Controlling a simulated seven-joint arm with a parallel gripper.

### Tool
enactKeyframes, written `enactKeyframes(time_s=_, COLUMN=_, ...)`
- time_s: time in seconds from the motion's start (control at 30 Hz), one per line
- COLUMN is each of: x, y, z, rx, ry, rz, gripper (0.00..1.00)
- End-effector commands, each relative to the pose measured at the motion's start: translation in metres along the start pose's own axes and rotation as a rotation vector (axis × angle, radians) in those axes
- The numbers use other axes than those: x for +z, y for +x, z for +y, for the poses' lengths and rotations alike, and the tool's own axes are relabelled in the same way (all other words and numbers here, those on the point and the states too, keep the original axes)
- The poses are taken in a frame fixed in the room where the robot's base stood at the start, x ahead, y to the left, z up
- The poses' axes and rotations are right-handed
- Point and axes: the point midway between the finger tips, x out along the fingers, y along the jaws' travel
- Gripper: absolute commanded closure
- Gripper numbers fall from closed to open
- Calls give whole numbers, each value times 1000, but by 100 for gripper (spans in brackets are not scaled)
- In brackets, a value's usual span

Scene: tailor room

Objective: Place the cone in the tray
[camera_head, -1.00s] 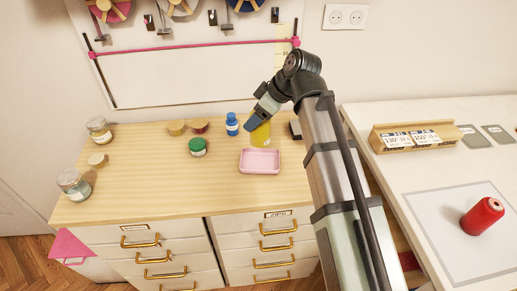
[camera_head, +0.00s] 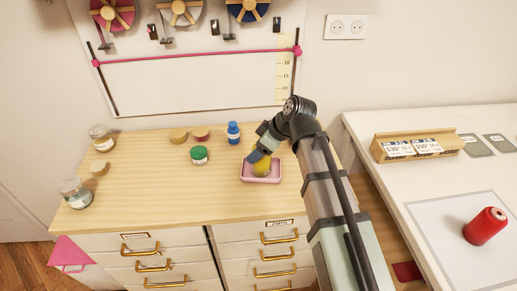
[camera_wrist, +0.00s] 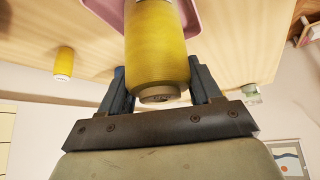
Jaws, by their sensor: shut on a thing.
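A yellow cone (camera_head: 263,168) of thread is held in my gripper (camera_head: 254,157). In the head view it overlaps the inside of the small pink tray (camera_head: 247,178) on the wooden counter. The wrist view shows the cone (camera_wrist: 158,45) between the two fingers of my gripper (camera_wrist: 160,78), with the pink tray (camera_wrist: 103,10) behind it. I cannot tell whether the cone touches the tray floor. My gripper hides part of the cone in the head view.
Another yellow spool (camera_wrist: 64,62) shows in the wrist view. Glass jars (camera_head: 75,193) stand at the counter's left. A red spool (camera_head: 485,226) is on the white table.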

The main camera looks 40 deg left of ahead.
Motion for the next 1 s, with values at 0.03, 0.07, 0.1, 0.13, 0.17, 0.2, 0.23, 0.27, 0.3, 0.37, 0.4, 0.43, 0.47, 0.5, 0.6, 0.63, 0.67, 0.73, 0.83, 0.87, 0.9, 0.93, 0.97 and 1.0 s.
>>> enactKeyframes(time_s=0.03, x=0, y=0, z=0, rx=0, ry=0, rz=0, gripper=72)
enactKeyframes(time_s=0.07, x=0, y=0, z=0, rx=0, ry=0, rz=0, gripper=72)
enactKeyframes(time_s=0.1, x=0, y=0, z=0, rx=0, ry=0, rz=0, gripper=72)
enactKeyframes(time_s=0.13, x=0, y=0, z=0, rx=0, ry=0, rz=0, gripper=72)
enactKeyframes(time_s=0.17, x=0, y=0, z=0, rx=0, ry=0, rz=0, gripper=72)
enactKeyframes(time_s=0.2, x=1, y=1, z=0, rx=0, ry=0, rz=0, gripper=72)
enactKeyframes(time_s=0.23, x=1, y=2, z=0, rx=0, ry=0, rz=0, gripper=72)
enactKeyframes(time_s=0.27, x=2, y=2, z=0, rx=0, ry=0, rz=0, gripper=72)
enactKeyframes(time_s=0.3, x=1, y=2, z=0, rx=0, ry=0, rz=0, gripper=33)
enactKeyframes(time_s=0.37, x=1, y=2, z=0, rx=0, ry=0, rz=0, gripper=27)
enactKeyframes(time_s=0.4, x=1, y=2, z=0, rx=0, ry=0, rz=0, gripper=23)
enactKeyframes(time_s=0.43, x=1, y=2, z=0, rx=0, ry=0, rz=0, gripper=20)
enactKeyframes(time_s=0.47, x=1, y=2, z=0, rx=0, ry=0, rz=0, gripper=18)
enactKeyframes(time_s=0.5, x=1, y=2, z=0, rx=0, ry=0, rz=0, gripper=14)
enactKeyframes(time_s=0.6, x=1, y=2, z=0, rx=0, ry=0, rz=0, gripper=11)
enactKeyframes(time_s=0.63, x=1, y=2, z=0, rx=0, ry=0, rz=0, gripper=11)
enactKeyframes(time_s=0.67, x=1, y=2, z=0, rx=0, ry=0, rz=0, gripper=11)
enactKeyframes(time_s=0.73, x=1, y=2, z=0, rx=0, ry=0, rz=0, gripper=11)
enactKeyframes(time_s=0.83, x=0, y=0, z=0, rx=0, ry=0, rz=0, gripper=11)
enactKeyframes(time_s=0.87, x=-1, y=-1, z=0, rx=0, ry=0, rz=0, gripper=11)
enactKeyframes(time_s=0.9, x=0, y=-3, z=0, rx=1, ry=0, rz=0, gripper=11)
enactKeyframes(time_s=0.93, x=0, y=-6, z=0, rx=1, ry=0, rz=0, gripper=11)
enactKeyframes(time_s=0.97, x=0, y=-9, z=0, rx=2, ry=0, rz=1, gripper=11)
enactKeyframes(time_s=1.0, x=0, y=-14, z=0, rx=2, ry=0, rz=1, gripper=11)
